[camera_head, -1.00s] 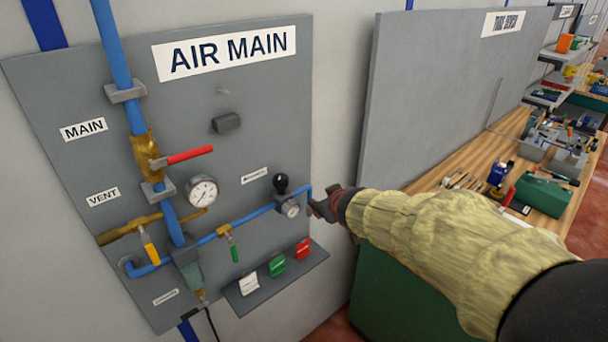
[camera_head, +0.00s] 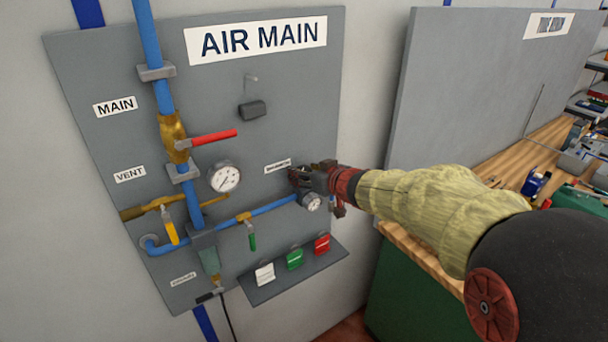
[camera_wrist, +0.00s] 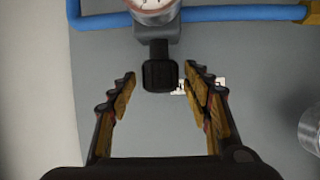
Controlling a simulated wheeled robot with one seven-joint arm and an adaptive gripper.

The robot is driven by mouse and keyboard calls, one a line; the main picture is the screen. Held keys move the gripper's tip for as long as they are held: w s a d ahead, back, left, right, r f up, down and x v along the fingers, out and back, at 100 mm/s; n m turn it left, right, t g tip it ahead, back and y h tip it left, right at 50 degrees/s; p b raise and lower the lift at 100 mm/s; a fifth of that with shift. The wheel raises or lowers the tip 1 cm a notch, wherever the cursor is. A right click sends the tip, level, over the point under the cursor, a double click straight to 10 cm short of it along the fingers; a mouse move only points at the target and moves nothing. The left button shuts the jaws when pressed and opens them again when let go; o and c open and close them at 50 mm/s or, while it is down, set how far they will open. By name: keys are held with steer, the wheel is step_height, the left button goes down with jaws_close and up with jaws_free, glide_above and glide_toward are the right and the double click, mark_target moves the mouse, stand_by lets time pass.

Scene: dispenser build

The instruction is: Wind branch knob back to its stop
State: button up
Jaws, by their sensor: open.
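The branch knob (camera_wrist: 160,75) is black and shows in the wrist view between the tips of my open gripper (camera_wrist: 158,85), with a gap on each side. It sits on a grey regulator body (camera_wrist: 158,33) with a small round gauge (camera_wrist: 153,5) at the picture's top edge. In the head view my gripper (camera_head: 299,178) is at the regulator on the right end of the blue branch pipe (camera_head: 275,208) and hides the knob. The small regulator gauge (camera_head: 311,202) shows just below the gripper.
The grey AIR MAIN panel (camera_head: 290,100) carries a red-handled valve (camera_head: 212,137), a larger gauge (camera_head: 224,177), a yellow handle (camera_head: 170,228) and a green handle (camera_head: 252,241). A shelf (camera_head: 275,289) below holds white, green and red tags. A workbench (camera_head: 420,252) stands at right.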

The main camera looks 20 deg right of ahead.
steer(key=shift+w+a+f, duration=0.1)
steer(key=shift+w+f, duration=0.05)
steer(key=shift+w, duration=0.25)
steer(key=shift+c, duration=0.2)
steer(key=c, duration=1.1)
